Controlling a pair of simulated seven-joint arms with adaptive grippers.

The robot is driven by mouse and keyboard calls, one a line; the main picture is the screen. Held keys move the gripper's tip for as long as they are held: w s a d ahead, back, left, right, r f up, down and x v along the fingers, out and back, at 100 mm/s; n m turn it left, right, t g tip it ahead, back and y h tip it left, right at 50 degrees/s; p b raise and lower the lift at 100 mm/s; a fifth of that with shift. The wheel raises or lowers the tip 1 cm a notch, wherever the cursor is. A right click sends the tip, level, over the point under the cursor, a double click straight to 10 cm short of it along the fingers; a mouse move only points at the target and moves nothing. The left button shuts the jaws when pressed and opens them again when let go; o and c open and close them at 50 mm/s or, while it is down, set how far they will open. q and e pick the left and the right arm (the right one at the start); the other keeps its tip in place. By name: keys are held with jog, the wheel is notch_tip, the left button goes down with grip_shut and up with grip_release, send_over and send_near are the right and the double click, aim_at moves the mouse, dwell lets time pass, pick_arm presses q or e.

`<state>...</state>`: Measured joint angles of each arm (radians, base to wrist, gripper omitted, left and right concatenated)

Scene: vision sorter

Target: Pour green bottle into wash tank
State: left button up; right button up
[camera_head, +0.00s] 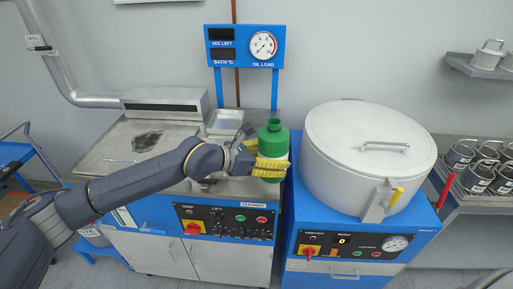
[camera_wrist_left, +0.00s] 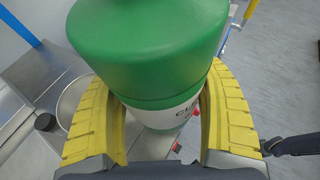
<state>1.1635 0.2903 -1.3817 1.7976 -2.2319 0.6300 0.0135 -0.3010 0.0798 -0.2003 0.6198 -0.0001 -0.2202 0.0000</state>
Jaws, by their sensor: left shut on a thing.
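The green bottle (camera_head: 273,138) has a green top and a white labelled lower body, and stands roughly upright. My left gripper (camera_head: 270,168) is shut around it with yellow fingers, in front of the blue display post. In the left wrist view the green bottle (camera_wrist_left: 150,45) fills the space between the yellow fingers of my left gripper (camera_wrist_left: 165,110), and part of its label shows. The steel-topped machine (camera_head: 100,160) on the left, below the bath display, looks like the wash tank. My left arm hides part of its top. My right gripper is not in view.
A large white round drum with a closed lid (camera_head: 350,130) stands close to the right of the bottle. The display panel (camera_head: 245,47) with an oil load dial rises behind. A steel tray (camera_head: 226,121) lies behind my gripper. Several metal cups (camera_head: 480,165) stand at far right.

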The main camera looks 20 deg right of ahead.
pick_arm(q)
jog(key=shift+r, duration=0.2)
jog(key=shift+s+r+n+g, duration=0.1)
jog(key=shift+r+n+g, duration=0.05)
jog(key=shift+n+g, duration=0.35)
jog(key=shift+s+f+n+g, duration=0.15)
jog(key=shift+f+n+g, duration=0.25)
jog(key=shift+n, duration=0.3)
jog(key=shift+r+n+g, duration=0.4)
jog(key=shift+r+n, duration=0.05)
jog(key=shift+n, duration=0.35)
jog(key=shift+n+g+h, duration=0.3)
jog(key=shift+g, duration=0.2)
jog(key=shift+d+f, duration=0.1)
jog(key=shift+f, duration=0.3)
jog(key=shift+s+f, duration=0.1)
jog(key=shift+s+f+n, duration=0.25)
jog(key=shift+f+n, duration=0.35)
jog(key=shift+f, duration=0.45)
